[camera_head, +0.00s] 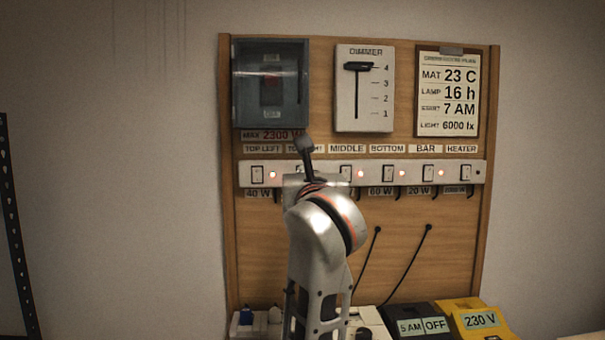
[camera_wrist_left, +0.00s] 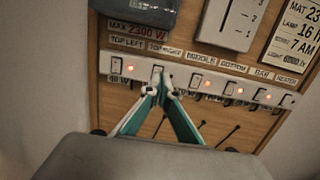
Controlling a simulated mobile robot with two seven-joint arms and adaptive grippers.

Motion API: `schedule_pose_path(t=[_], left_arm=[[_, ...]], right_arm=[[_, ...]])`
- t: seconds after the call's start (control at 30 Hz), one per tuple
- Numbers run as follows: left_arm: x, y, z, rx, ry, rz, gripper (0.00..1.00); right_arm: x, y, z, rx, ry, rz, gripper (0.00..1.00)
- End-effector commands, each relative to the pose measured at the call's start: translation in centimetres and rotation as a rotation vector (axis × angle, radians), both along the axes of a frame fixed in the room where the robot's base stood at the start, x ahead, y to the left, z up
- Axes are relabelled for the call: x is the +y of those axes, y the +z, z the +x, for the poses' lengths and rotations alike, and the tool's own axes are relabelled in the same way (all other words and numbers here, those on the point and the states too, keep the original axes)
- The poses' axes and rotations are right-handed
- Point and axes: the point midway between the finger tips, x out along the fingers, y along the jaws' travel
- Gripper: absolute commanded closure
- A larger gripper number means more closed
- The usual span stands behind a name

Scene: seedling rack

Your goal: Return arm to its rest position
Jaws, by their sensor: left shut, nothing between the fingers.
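My left gripper (camera_head: 305,143) is raised in front of the wooden switch board (camera_head: 390,235), its dark tip overlapping the second label from the left. In the left wrist view its teal fingers (camera_wrist_left: 161,88) meet at the tips and hold nothing. They overlap the white switch strip (camera_wrist_left: 220,85) near its second switch; I cannot tell whether they touch it. In the head view my arm hides part of the switch strip (camera_head: 480,174) around that switch. Several red lights glow along the strip. My right gripper is out of view.
Above the strip are a grey breaker box (camera_head: 240,105), a dimmer (camera_head: 345,110) with its slider near 4, and a notice (camera_head: 448,95). Below stand a dark timer box (camera_head: 400,313) reading OFF and a yellow box (camera_head: 468,304) marked 230 V. Two cables hang on the board.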

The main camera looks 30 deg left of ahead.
Motion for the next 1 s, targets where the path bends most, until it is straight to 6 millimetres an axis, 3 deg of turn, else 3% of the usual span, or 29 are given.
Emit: schedule_pose_path(t=[0.63,0.77,0.9,1.0], left_arm=[[0.4,-0.5,0.0,0.007,0.022,0.016,1.0],[2.8,-2.9,-0.6,0.045,0.148,0.121,1.0],[5.7,-6.6,-2.5,0.123,0.37,0.39,1.0],[6.0,-8.8,-3.9,0.185,0.5,0.642,1.0]], right_arm=[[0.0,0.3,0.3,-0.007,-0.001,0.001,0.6],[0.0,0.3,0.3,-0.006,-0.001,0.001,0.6],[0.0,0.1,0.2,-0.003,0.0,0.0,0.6],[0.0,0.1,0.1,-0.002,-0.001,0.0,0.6]])
